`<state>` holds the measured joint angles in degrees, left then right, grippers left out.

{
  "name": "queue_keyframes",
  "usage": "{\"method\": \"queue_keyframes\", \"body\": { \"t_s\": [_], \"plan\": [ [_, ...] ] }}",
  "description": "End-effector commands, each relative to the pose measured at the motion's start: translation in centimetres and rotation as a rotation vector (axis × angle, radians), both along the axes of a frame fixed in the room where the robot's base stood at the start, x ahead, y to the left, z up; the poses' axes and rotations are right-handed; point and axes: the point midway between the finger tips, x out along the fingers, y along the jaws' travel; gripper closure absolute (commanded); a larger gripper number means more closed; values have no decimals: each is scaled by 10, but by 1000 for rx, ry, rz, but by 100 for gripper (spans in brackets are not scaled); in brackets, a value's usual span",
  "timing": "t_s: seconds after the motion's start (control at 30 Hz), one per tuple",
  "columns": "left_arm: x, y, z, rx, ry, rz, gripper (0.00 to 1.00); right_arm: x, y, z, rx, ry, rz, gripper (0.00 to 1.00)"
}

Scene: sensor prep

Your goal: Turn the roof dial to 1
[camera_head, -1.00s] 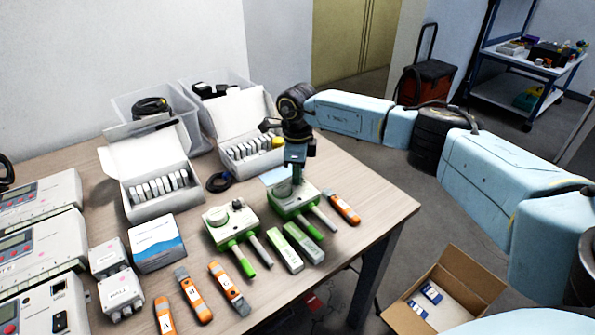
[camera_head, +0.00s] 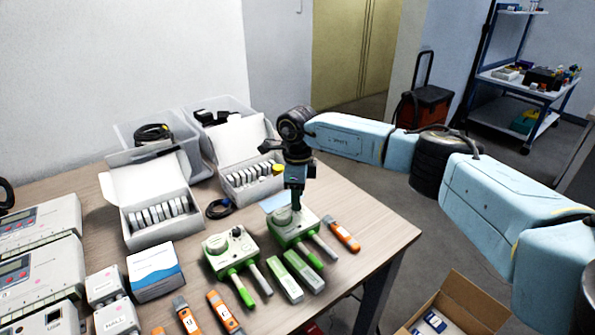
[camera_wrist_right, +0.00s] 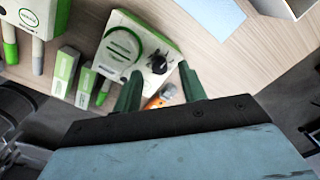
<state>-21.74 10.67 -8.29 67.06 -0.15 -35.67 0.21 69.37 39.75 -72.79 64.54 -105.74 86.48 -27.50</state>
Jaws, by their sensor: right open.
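Two white-and-green sensor boxes stand on the table, each with a green and a grey leg towards the front. My right gripper (camera_head: 297,203) points down over the right-hand box (camera_head: 283,233) and hides part of its top. In the right wrist view, this box (camera_wrist_right: 108,50) has a round green-ringed disc and a black dial (camera_wrist_right: 157,62). The open green fingers (camera_wrist_right: 160,74) lie on either side of the dial in the picture; I cannot tell whether they touch it. The dial's setting is not readable. The left-hand box (camera_head: 222,262) has a similar dial (camera_head: 237,231). My left gripper is out of view.
Green-and-white blocks (camera_head: 286,284) and orange tools (camera_head: 341,234) lie close around the boxes. White cartons of small vials (camera_head: 152,231) and clear bins (camera_head: 127,135) stand behind. Grey meters (camera_head: 45,222) line the left. An open cardboard box (camera_head: 470,300) is below the table's right edge.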

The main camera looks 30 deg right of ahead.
Motion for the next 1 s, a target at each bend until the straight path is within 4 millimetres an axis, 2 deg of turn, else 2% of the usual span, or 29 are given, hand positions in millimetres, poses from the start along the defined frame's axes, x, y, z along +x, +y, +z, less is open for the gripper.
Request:
{"method": "queue_keyframes", "body": {
  "t_s": [0.03, 0.3, 0.5, 0.67, 1.0],
  "plan": [
    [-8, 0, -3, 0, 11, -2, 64, 1, 0, 13, 0, -3, 0, 58],
    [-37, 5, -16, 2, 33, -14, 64, 1, 0, 75, 0, -4, 0, 58],
    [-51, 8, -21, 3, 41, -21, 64, 0, 0, 106, -1, -2, -1, 58],
    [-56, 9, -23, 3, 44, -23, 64, 0, 0, 116, -1, -1, -1, 58],
    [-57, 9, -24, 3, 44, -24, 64, 0, 0, 116, -1, -1, -1, 58]
  ]
}}
